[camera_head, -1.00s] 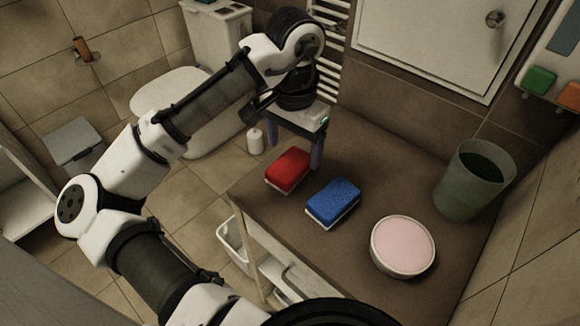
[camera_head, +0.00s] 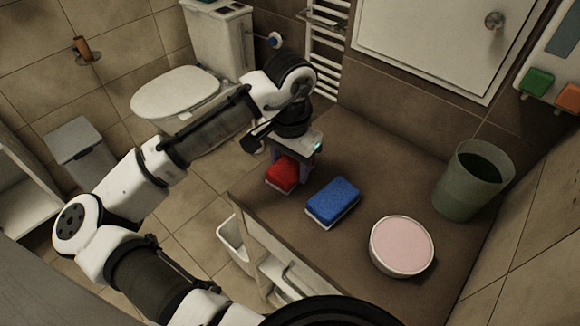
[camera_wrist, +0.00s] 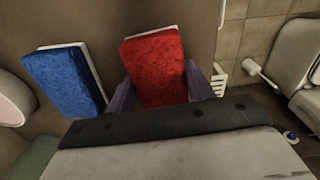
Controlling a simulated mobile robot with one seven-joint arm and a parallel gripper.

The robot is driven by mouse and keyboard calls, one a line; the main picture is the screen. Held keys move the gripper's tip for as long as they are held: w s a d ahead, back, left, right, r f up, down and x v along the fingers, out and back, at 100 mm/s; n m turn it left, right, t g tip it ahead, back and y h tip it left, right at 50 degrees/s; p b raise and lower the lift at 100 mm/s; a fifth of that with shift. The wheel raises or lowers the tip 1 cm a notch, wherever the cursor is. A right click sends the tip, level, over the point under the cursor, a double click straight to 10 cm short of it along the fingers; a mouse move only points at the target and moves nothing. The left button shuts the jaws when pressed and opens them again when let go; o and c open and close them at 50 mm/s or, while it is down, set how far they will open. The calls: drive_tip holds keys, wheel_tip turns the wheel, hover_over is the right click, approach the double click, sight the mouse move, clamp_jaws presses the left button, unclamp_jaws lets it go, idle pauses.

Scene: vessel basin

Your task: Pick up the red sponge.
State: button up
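The red sponge (camera_head: 282,174) lies on the brown counter near its left edge, and my gripper (camera_head: 290,172) is lowered over it. In the wrist view the red sponge (camera_wrist: 155,68) shows between my two purple fingers (camera_wrist: 160,92), one on each side. The fingers look spread apart; whether they touch the sponge is hard to tell. The sponge's upper part in the head view is hidden by my gripper. A blue sponge (camera_head: 333,202) with a white underside lies just to the right, and it also shows at left in the wrist view (camera_wrist: 66,80).
A round pink-topped white dish (camera_head: 402,246) and a grey-green cup (camera_head: 472,180) stand to the right on the counter (camera_head: 375,150). A towel radiator (camera_head: 326,50) is behind. The counter's left edge drops to the tiled floor, with a toilet (camera_head: 178,92) beyond.

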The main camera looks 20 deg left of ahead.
sight(290, 164)
drive_tip(key=c, duration=0.5)
wheel_tip(290, 164, up, 20)
drive_tip(key=shift+r, duration=0.1)
drive_tip(key=o, duration=0.5)
drive_tip(key=c, duration=0.4)
